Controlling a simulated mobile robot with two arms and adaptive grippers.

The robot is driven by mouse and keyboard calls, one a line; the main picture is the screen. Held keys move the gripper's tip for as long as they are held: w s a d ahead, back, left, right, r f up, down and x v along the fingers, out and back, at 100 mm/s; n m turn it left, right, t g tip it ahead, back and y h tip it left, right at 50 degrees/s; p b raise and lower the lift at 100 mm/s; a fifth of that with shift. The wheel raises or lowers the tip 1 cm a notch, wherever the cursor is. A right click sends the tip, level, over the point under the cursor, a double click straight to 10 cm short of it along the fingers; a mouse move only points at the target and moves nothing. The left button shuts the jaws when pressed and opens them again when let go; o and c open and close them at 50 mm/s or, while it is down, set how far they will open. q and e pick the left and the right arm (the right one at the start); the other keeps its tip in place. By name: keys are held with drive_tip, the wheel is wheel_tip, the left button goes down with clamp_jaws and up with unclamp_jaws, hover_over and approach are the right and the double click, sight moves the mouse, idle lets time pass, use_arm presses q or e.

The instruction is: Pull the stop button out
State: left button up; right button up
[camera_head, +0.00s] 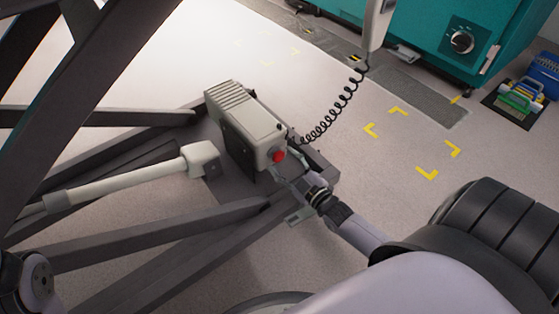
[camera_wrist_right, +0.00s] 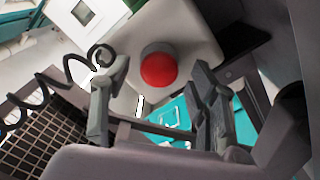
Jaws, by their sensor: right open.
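The stop button (camera_head: 279,156) is a red round knob on the end face of a cream control box (camera_head: 245,125). It also shows in the right wrist view (camera_wrist_right: 158,68), with its whole round face in sight. My right gripper (camera_head: 288,167) is open at the button's end of the box. In the right wrist view its two fingers (camera_wrist_right: 155,90) stand apart, one to the left and one to the right of the button. The button appears between and beyond the fingertips, with no visible contact. My left gripper is not in view.
Dark metal beams (camera_head: 190,225) frame the box, and a cream actuator tube (camera_head: 125,178) lies to its left. A black coiled cable (camera_head: 340,108) hangs close by on the right. Open floor with yellow marks (camera_head: 428,174) lies right, before a teal cabinet (camera_head: 425,45).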

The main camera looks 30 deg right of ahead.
drive_tip(key=shift+w+b, duration=0.3)
drive_tip(key=shift+w, duration=1.05)
drive_tip(key=shift+c, duration=0.3)
drive_tip(key=shift+a, duration=0.1)
clamp_jaws()
